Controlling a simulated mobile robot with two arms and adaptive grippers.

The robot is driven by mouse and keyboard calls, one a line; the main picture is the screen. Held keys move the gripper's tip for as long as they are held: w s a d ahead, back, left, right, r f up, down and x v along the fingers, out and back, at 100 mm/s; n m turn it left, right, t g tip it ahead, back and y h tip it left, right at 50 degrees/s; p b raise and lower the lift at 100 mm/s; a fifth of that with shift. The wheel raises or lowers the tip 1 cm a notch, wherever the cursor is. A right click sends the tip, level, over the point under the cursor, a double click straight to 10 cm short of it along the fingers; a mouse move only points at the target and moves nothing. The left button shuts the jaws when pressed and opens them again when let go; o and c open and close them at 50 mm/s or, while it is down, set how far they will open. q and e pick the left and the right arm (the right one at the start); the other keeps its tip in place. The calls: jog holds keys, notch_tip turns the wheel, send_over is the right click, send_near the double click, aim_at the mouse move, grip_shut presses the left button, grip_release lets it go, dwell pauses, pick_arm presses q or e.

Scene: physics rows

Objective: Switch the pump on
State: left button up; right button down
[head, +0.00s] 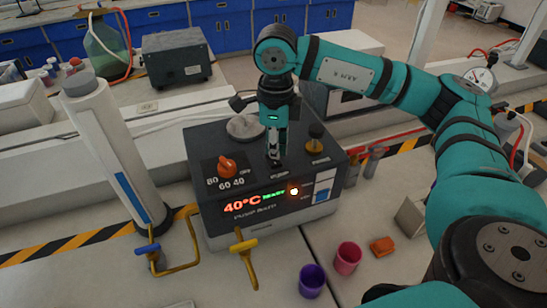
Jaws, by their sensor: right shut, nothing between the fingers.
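The pump unit (205,190) is a dark box with a pale base on the bench, labelled as a pump bath. An orange dial (227,165) sits on the top left among temperature marks. A dark knob with a brass stem (316,131) stands at the top right. My right gripper (274,159) is shut and empty, pointing down at the top panel just behind the pump label. It hides any switch there; I cannot tell whether it touches. My left gripper is out of view.
A white cylinder (112,150) stands left of the unit.

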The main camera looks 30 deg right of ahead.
aim_at(275, 163)
jog(key=shift+f+b, duration=1.2)
jog(key=shift+f, duration=0.15)
dwell(0.7)
jog(key=shift+r, duration=0.15)
jog(key=shift+r+p, duration=0.7)
jog(key=shift+r, duration=0.2)
jog(key=shift+r+p, duration=1.45)
jog(key=shift+r, duration=1.1)
